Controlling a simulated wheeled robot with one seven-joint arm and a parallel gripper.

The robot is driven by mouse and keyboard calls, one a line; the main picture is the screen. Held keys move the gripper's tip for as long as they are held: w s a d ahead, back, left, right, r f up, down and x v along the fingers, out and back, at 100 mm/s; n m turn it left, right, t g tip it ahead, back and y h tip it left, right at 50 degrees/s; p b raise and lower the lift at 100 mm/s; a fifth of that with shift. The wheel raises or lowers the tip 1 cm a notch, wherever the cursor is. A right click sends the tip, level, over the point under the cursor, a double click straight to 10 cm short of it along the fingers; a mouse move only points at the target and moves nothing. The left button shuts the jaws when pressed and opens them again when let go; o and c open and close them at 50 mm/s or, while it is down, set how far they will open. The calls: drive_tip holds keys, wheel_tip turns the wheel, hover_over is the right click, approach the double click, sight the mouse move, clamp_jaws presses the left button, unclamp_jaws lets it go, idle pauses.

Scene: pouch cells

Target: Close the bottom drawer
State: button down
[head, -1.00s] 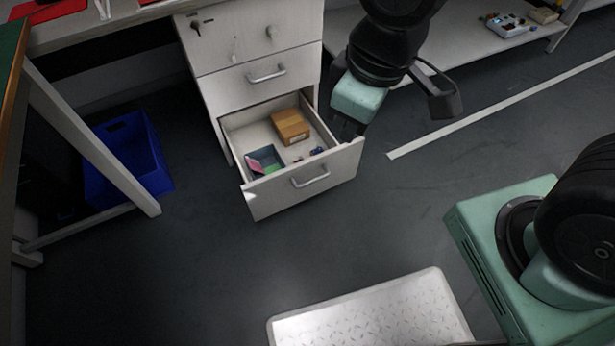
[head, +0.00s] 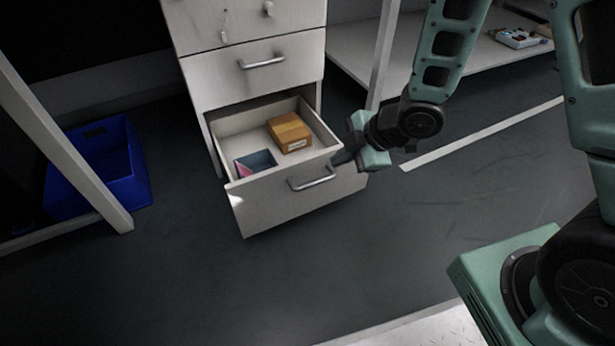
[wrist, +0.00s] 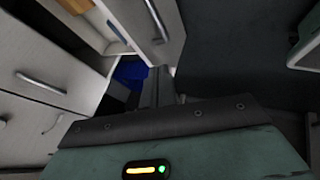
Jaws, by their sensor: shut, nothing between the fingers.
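The bottom drawer (head: 285,200) of the white cabinet is pulled out in the head view. My gripper (head: 341,158) is shut and empty, at the upper right part of the drawer front, close to the handle's right end. I cannot tell whether the fingertips touch the panel. In the wrist view, the shut fingers (wrist: 163,88) point towards the drawer front (wrist: 150,28), which shows at the top.
The drawer above (head: 258,70) is closed. A blue bin (head: 100,170) stands on the floor at left, behind a white table leg (head: 60,140). A low shelf (head: 440,60) is at the back right. The floor in front of the drawer is clear.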

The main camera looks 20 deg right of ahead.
drive_tip(key=f, duration=0.1)
drive_tip(key=b, duration=0.7)
approach(296, 171)
drive_tip(key=f, duration=0.1)
drive_tip(key=a+f, duration=0.1)
drive_tip(key=f, duration=0.2)
drive_tip(key=shift+w+a+f, duration=0.1)
drive_tip(key=shift+a+f, duration=0.05)
drive_tip(key=shift+a, duration=0.1)
drive_tip(key=shift+w+a, duration=0.2)
drive_tip(key=shift+w, duration=0.6)
